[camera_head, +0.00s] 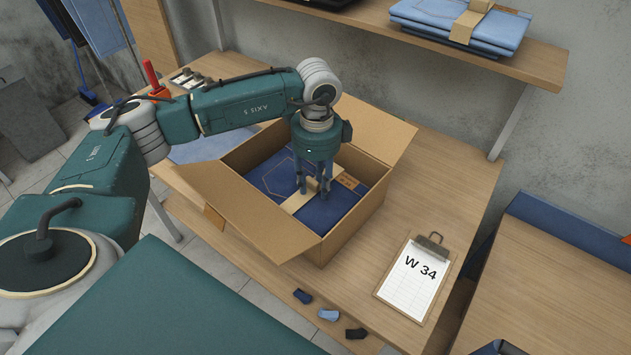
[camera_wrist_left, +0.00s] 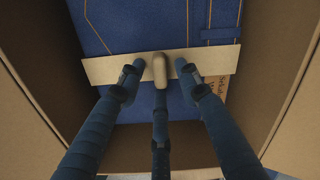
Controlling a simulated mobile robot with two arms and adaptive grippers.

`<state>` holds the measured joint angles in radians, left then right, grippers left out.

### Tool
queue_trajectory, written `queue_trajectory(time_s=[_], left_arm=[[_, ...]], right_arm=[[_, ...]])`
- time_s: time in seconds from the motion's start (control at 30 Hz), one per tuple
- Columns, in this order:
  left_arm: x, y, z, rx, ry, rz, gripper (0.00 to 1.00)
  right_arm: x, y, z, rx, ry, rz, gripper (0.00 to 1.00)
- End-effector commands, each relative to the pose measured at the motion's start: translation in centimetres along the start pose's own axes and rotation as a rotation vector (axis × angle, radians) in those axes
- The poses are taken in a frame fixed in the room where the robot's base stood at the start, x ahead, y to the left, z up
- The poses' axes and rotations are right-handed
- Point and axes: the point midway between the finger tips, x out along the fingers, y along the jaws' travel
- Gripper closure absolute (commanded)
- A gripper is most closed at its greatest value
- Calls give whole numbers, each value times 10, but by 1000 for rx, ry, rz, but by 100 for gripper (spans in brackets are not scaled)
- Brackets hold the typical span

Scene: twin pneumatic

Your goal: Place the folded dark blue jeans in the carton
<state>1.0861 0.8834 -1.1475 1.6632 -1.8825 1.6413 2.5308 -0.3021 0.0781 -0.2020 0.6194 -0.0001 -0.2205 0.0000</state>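The folded dark blue jeans (camera_head: 333,206) lie in the open carton (camera_head: 277,237), with a pale paper band across them and a brown label at one side. In the left wrist view the jeans (camera_wrist_left: 130,22) fill the space between the carton walls. My left gripper (camera_head: 313,190) points down into the carton. Its fingertips (camera_wrist_left: 160,82) are at the pale band, spaced apart around a small upright tan tab (camera_wrist_left: 160,70). Gaps show between the tab and the two side fingers. Contact at the tips is hard to judge. My right gripper is not in view.
Several small dark and blue pieces (camera_head: 328,315) lie at the front edge. Banded light blue jeans (camera_head: 475,27) rest on the shelf above. The carton's flaps stand open outward.

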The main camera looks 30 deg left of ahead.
Motion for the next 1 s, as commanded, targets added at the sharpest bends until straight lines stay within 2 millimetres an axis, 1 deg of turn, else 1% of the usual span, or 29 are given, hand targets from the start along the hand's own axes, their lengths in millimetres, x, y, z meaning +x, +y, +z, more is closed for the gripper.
queue_trajectory(time_s=[0.07, 0.13, 0.27, 0.5, 0.6, 0.7, 0.83, 1.0], left_arm=[[-3, 0, 0, 0, 0, -1, 66], [-6, -1, 0, 0, 1, -2, 66], [-25, -2, -1, 1, 3, -5, 66], [-77, -1, -1, 1, 2, -6, 66], [-96, -1, -1, 1, 2, -5, 66], [-110, -1, -1, 1, 2, -3, 66], [-120, 0, 0, 0, 0, -1, 66], [-123, 0, 0, 0, 0, 0, 66]], right_arm=[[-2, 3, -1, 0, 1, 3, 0], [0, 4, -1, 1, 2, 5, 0], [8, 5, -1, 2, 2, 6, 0], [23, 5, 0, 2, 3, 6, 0], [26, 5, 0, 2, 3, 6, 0], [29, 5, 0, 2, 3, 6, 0], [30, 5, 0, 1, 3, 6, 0], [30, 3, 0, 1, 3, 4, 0]])
